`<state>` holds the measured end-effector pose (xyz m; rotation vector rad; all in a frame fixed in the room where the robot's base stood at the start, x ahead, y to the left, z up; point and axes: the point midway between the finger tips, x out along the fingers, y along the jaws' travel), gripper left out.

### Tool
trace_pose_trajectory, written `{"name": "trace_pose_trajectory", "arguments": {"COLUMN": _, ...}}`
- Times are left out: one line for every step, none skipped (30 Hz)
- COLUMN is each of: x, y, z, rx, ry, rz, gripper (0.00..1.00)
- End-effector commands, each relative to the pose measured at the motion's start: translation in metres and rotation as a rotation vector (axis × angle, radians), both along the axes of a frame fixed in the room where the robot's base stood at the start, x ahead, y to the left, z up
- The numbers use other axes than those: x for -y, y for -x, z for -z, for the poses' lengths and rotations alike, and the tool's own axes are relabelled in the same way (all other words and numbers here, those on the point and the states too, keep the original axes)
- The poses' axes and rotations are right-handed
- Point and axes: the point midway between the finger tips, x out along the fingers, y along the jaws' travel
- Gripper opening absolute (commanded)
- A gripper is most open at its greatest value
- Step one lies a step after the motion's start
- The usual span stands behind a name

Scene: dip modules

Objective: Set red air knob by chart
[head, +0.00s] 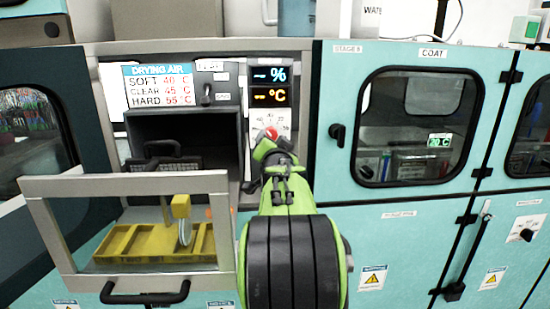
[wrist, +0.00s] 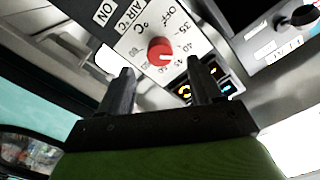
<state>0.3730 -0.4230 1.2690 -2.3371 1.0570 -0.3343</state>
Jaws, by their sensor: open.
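The red air knob (wrist: 160,50) sits on a white dial plate (wrist: 135,48) marked OFF, 35, 40 and higher numbers. A pale mark shows on the knob, but I cannot tell which setting it points to. My gripper (wrist: 163,72) is open, its fingers apart on either side below the knob, with nothing held. In the head view the knob (head: 270,133) is partly covered by my gripper (head: 272,145). The drying air chart (head: 157,85) lists SOFT, CLEAR and HARD with red temperatures; CLEAR seems to read 45 C and HARD 55 C.
A display (head: 271,86) above the dial shows dashes for % and °C. A small black lever (head: 207,94) is left of it. A framed drawer front with a window (head: 130,183) juts out at left, with a yellow tray (head: 150,243) behind it. Teal cabinet doors (head: 400,240) stand at right.

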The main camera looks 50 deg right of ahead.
Motion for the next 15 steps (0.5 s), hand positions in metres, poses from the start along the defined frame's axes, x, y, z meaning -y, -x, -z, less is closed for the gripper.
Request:
{"name": "trace_pose_trajectory", "arguments": {"x": -0.012, "y": 0.01, "z": 0.001, "rx": 0.003, "ry": 0.001, "rz": -0.002, "gripper": 0.64}}
{"name": "trace_pose_trajectory", "arguments": {"x": -0.019, "y": 0.016, "z": 0.001, "rx": 0.003, "ry": 0.001, "rz": -0.002, "gripper": 0.64}}
{"name": "trace_pose_trajectory", "arguments": {"x": -0.027, "y": 0.023, "z": 0.001, "rx": 0.003, "ry": 0.0, "rz": -0.001, "gripper": 0.64}}
{"name": "trace_pose_trajectory", "arguments": {"x": -0.033, "y": 0.029, "z": 0.001, "rx": 0.003, "ry": 0.001, "rz": 0.0, "gripper": 0.64}}
{"name": "trace_pose_trajectory", "arguments": {"x": -0.039, "y": 0.035, "z": 0.001, "rx": 0.003, "ry": 0.001, "rz": 0.0, "gripper": 0.64}}
{"name": "trace_pose_trajectory", "arguments": {"x": -0.047, "y": 0.041, "z": 0.0, "rx": 0.003, "ry": 0.001, "rz": 0.0, "gripper": 0.64}}
{"name": "trace_pose_trajectory", "arguments": {"x": -0.052, "y": 0.045, "z": 0.0, "rx": 0.003, "ry": 0.002, "rz": -0.001, "gripper": 0.64}}
{"name": "trace_pose_trajectory", "arguments": {"x": -0.057, "y": 0.049, "z": 0.001, "rx": 0.003, "ry": 0.0, "rz": -0.001, "gripper": 0.64}}
{"name": "trace_pose_trajectory", "arguments": {"x": -0.062, "y": 0.054, "z": 0.001, "rx": 0.003, "ry": 0.0, "rz": -0.001, "gripper": 0.64}}
{"name": "trace_pose_trajectory", "arguments": {"x": -0.065, "y": 0.057, "z": 0.0, "rx": 0.003, "ry": 0.001, "rz": 0.0, "gripper": 0.64}}
{"name": "trace_pose_trajectory", "arguments": {"x": -0.068, "y": 0.06, "z": 0.001, "rx": 0.002, "ry": 0.0, "rz": 0.0, "gripper": 0.64}}
{"name": "trace_pose_trajectory", "arguments": {"x": -0.071, "y": 0.062, "z": 0.0, "rx": 0.001, "ry": 0.0, "rz": 0.001, "gripper": 0.64}}
{"name": "trace_pose_trajectory", "arguments": {"x": -0.072, "y": 0.063, "z": 0.0, "rx": 0.001, "ry": 0.001, "rz": 0.0, "gripper": 0.64}}
{"name": "trace_pose_trajectory", "arguments": {"x": -0.073, "y": 0.064, "z": 0.001, "rx": 0.001, "ry": 0.001, "rz": 0.001, "gripper": 0.64}}
{"name": "trace_pose_trajectory", "arguments": {"x": -0.074, "y": 0.065, "z": 0.001, "rx": 0.0, "ry": 0.0, "rz": 0.0, "gripper": 0.64}}
